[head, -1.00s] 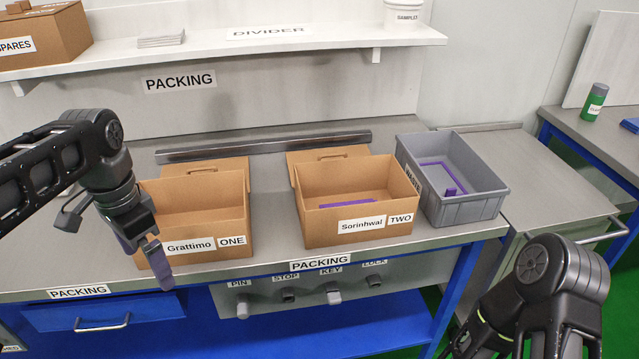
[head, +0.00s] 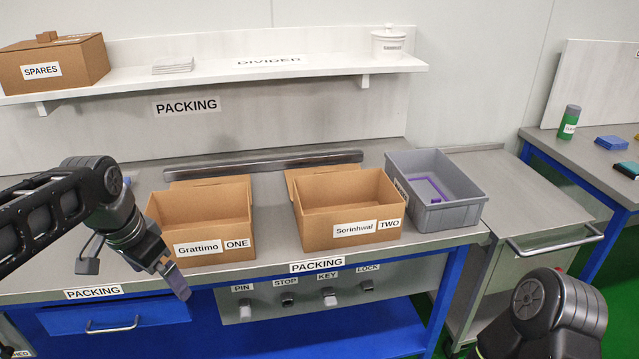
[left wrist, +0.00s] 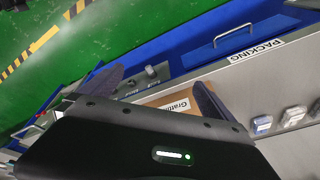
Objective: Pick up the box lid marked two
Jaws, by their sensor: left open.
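The box marked TWO (head: 347,227) is an open brown carton in the middle of the bench. A brown flat piece (head: 296,180) shows behind its back wall, mostly hidden; whether this is the lid marked two, I cannot tell, as no marking shows on it. My left gripper (head: 135,270) is open and empty, at the bench's front edge, in front and left of the box marked ONE (head: 215,243). Its two spread fingers also show in the left wrist view (left wrist: 158,80). My right arm is at the lower right, its gripper out of view.
A similar brown piece (head: 208,182) shows behind box ONE. A grey bin (head: 462,214) with a purple part (head: 432,188) stands right of box TWO. A metal bar (head: 265,163) lies behind the boxes. A white shelf (head: 215,77) overhangs the back. Control knobs (head: 330,299) line the bench front.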

